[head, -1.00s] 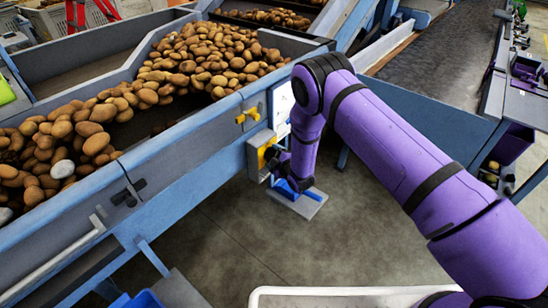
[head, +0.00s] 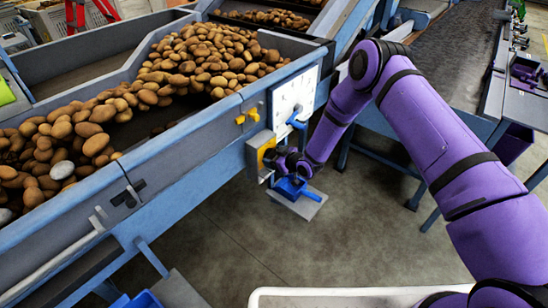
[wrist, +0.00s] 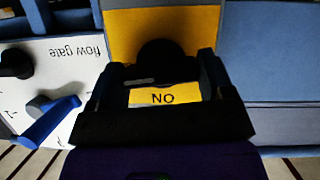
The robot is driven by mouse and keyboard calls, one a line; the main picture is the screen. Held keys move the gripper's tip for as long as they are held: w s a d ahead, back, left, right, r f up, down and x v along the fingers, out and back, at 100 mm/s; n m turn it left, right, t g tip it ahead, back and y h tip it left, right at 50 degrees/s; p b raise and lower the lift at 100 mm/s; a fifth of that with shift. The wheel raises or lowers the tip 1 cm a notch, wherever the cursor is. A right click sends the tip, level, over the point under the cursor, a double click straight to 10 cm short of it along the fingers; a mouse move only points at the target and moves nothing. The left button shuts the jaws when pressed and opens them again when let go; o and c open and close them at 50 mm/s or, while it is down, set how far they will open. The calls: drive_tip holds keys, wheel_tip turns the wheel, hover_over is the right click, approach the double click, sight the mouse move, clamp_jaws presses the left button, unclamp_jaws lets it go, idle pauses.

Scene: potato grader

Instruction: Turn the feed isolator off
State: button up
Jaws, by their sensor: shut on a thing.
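The feed isolator (head: 262,151) is a grey box with a yellow face on the side of the blue machine. Its yellow plate (wrist: 190,28) fills the upper middle of the wrist view, with a dark rounded knob (wrist: 164,52) on it. A yellow label below the knob shows upside down and appears to read ON. My gripper (wrist: 158,72) has its fingers on either side of the knob and is shut on it. In the head view my gripper (head: 275,160) is at the front of the box and hides part of it.
A white flow gate panel (head: 286,96) with a blue lever (wrist: 50,122) is beside the isolator. A small yellow fitting (head: 246,117) sits above the box. Potatoes (head: 200,60) lie in the machine.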

drive_tip(key=shift+d+m+g, duration=0.1)
drive_tip(key=shift+m+g, duration=0.3)
drive_tip(key=shift+y, duration=0.3)
drive_tip(key=o, duration=0.9)
drive_tip(key=v, duration=1)
drive_tip(key=shift+s+d+r, duration=0.15)
drive_tip(key=shift+s+d, duration=0.05)
drive_tip(key=shift+s, duration=0.05)
